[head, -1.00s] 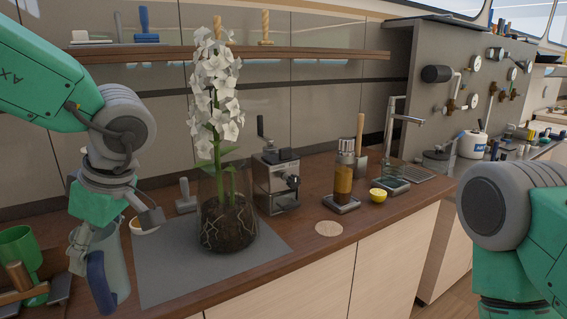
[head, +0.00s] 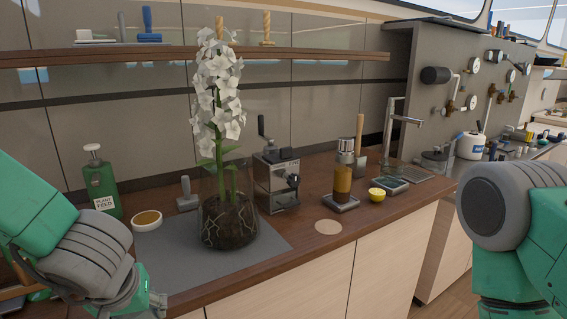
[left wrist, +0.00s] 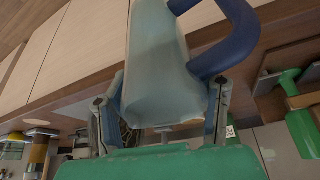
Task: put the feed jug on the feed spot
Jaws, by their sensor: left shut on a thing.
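The feed jug (left wrist: 165,65), a pale translucent blue-grey jug with a dark blue handle, shows large in the left wrist view. My left gripper (left wrist: 165,92) is shut around its body, one finger on each side, with the handle at the upper right. In the head view my left wrist is at the lower left; the jug is out of sight there. A round pale disc (head: 328,227) lies bare on the counter near the front edge, right of the plant; I cannot tell for certain that it is the feed spot. My right gripper is out of view.
A white orchid in a glass pot (head: 230,222) stands on a grey mat (head: 205,265). A small bowl (head: 146,220) and green plant feed bottle (head: 101,188) are left of it. A grinder (head: 276,180), amber-filled dispenser (head: 342,178) and yellow lemon half (head: 377,194) stand behind the disc.

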